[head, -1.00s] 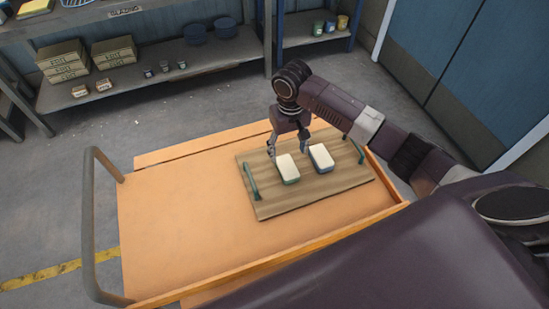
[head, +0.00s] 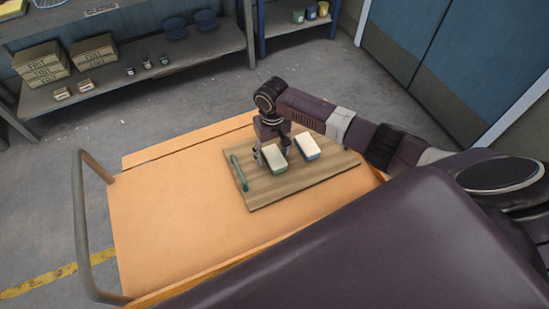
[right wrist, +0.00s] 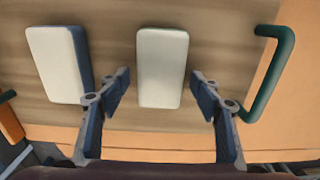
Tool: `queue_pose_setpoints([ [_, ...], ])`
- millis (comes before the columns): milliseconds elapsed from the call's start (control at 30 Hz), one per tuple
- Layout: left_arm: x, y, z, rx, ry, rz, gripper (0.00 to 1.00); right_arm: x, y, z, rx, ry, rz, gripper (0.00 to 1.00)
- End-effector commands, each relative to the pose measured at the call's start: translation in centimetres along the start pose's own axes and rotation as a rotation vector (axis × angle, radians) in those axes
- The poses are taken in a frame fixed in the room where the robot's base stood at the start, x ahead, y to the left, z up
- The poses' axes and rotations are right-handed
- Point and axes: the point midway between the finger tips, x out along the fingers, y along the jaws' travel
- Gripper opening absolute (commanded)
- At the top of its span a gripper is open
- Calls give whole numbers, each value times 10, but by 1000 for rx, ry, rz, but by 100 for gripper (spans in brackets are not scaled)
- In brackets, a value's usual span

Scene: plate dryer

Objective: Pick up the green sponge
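The green sponge (head: 275,162) has a white top and green lower side. It lies on a wooden tray (head: 290,186), left of a blue-sided sponge (head: 307,147) with a white top. My right gripper (head: 272,155) is at the far end of the green sponge, low over the tray. In the right wrist view, its open fingers (right wrist: 160,85) stand on either side of the green sponge (right wrist: 162,65), with a gap on both sides. The blue-sided sponge (right wrist: 57,65) is outside the left finger. My left gripper is not in view.
The tray has a green handle (head: 239,172) at its left end. It rests on an orange cart top (head: 170,220) with free room to the left. A grey cart rail (head: 80,220) stands at the left edge. Shelves with boxes (head: 42,63) stand behind.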

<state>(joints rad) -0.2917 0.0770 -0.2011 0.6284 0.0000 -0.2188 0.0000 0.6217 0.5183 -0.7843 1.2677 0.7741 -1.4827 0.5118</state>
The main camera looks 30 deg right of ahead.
Motion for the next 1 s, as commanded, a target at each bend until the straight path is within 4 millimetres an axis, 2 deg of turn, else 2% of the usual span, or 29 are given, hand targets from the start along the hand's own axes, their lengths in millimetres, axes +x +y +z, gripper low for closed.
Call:
queue_pose_setpoints([
  [33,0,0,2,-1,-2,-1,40,0,0,0,0,0,0,51],
  [300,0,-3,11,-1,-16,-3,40,0,0,0,0,1,0,23],
  [667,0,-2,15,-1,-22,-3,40,-6,0,-1,0,3,-1,22],
  [867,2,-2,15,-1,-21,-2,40,-32,0,-2,-1,7,-1,22],
  [1000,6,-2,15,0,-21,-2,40,-70,0,-3,-2,9,-2,22],
])
